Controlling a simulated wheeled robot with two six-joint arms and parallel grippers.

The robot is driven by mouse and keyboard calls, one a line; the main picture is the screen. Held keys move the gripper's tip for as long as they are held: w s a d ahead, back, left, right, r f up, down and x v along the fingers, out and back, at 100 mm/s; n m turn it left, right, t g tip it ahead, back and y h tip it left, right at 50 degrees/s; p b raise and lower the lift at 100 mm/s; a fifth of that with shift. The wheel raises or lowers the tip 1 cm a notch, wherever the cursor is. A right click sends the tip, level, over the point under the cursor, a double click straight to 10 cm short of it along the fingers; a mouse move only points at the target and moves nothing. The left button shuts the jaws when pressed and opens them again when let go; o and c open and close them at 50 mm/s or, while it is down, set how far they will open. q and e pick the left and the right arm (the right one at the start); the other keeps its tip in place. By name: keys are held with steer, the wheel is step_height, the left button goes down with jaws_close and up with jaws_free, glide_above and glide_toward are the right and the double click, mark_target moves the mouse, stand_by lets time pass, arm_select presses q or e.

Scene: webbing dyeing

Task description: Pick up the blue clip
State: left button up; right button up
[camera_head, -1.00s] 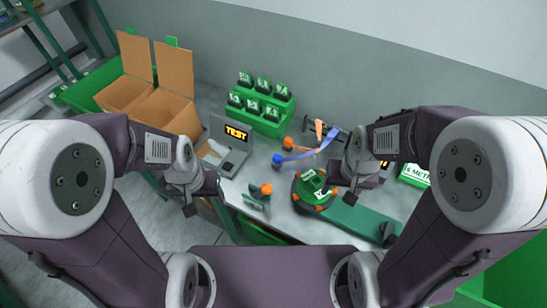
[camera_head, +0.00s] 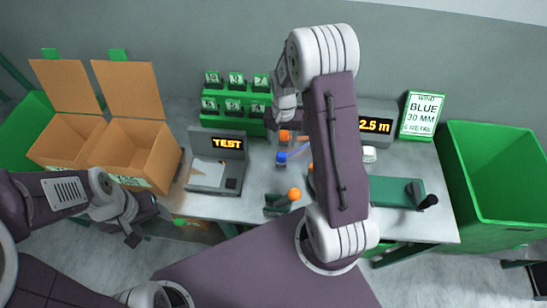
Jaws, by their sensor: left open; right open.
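A small blue piece (camera_head: 282,157), which looks like the blue clip, is on the grey table in front of an orange piece (camera_head: 285,136). A blue strip (camera_head: 299,151) beside it runs right, behind my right arm. My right gripper (camera_head: 284,122) is open above and beyond the blue piece, close to the orange one; its fingertips are partly hard to make out. My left gripper (camera_head: 150,229) is open and empty at the front left, near the table's front edge and far from the blue piece.
A green rack (camera_head: 234,123) of numbered black items stands behind. Left are a TEST device (camera_head: 217,176) and cardboard boxes (camera_head: 142,155). An orange-knobbed green fixture (camera_head: 280,203) is in front. A display (camera_head: 374,125), sign (camera_head: 421,116) and green bin (camera_head: 494,197) stand right.

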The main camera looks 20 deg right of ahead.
mark_target(282, 154)
steer(key=shift+s+d+f, duration=0.35)
steer(key=shift+s+f, duration=0.05)
steer(key=shift+f, duration=0.3)
steer(key=shift+w+a+f, duration=0.25)
steer(key=shift+f, duration=0.4)
steer(key=shift+w+a+f, duration=0.25)
steer(key=shift+f, duration=0.35)
steer(key=f, duration=0.2)
steer(key=s+f+p, duration=0.1)
steer(key=f, duration=0.1)
steer(key=shift+d+f, duration=0.1)
steer(key=shift+f, duration=0.2)
steer(key=shift+w+f, duration=0.15)
steer(key=shift+f, duration=0.15)
jaws_close()
